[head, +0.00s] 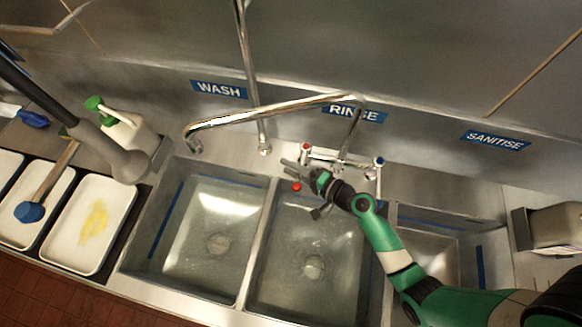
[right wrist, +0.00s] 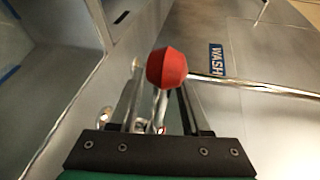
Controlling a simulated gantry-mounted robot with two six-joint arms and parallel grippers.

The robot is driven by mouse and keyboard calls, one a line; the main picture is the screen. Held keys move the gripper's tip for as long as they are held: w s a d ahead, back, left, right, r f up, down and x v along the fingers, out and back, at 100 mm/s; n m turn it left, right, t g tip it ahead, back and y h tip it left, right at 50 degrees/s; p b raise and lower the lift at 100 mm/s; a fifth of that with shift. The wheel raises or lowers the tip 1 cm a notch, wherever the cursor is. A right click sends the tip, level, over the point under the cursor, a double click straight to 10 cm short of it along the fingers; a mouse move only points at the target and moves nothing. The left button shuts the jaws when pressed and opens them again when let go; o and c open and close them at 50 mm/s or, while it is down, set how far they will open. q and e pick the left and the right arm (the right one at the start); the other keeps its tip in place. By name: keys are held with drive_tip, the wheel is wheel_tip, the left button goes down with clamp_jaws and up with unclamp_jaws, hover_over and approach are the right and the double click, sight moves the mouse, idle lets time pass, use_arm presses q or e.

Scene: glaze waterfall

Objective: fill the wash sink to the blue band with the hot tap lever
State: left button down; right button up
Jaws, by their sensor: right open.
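The wash sink (head: 187,225) is the left basin under the WASH label, with a blue band (head: 166,218) on its left wall. Its drain shows at the bottom; I cannot tell the water level. The spout (head: 270,107) reaches left, its outlet over the wash sink's back edge, with no stream visible. The hot tap lever has a red knob (head: 297,186), close by my right gripper (head: 290,167). In the right wrist view the red knob (right wrist: 167,68) sits between the open fingers of my right gripper (right wrist: 160,95); contact cannot be told. My left gripper is not in view.
The rinse sink (head: 261,283) and the sanitise sink lie to the right, the latter partly behind my right arm. A blue-marked tap end (head: 379,161) is right of the faucet. White trays (head: 93,265), a brush (head: 30,211) and a spray bottle (head: 128,133) stand left.

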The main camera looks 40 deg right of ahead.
clamp_jaws()
idle(1.4)
